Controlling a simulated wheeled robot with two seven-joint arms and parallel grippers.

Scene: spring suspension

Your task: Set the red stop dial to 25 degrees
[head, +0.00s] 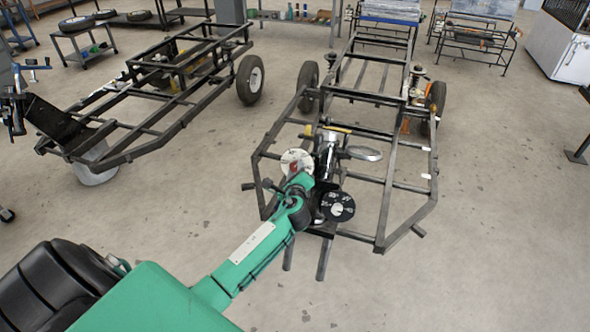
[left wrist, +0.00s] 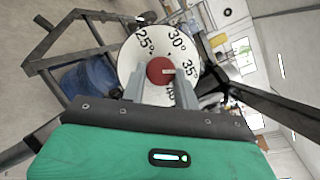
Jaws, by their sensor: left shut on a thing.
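The red stop dial (left wrist: 160,71) is a round red knob at the centre of a white disc (left wrist: 134,57) marked 25°, 30°, 35° and a partly hidden label. A short white mark on the knob points right in the left wrist view, closest to the 35° label. My left gripper (left wrist: 160,88) is shut on the red knob, with one grey finger on either side. In the head view the white disc (head: 297,160) and a bit of red knob (head: 293,167) show just beyond my green left arm. My right gripper is not in view.
A black dial (head: 338,207) with white markings sits just right of the gripper. A silver lamp-like part (head: 363,153) and a black tubular frame (head: 410,218) surround the spot. Another frame (head: 130,148) stands left. Open floor (head: 480,240) lies at the right.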

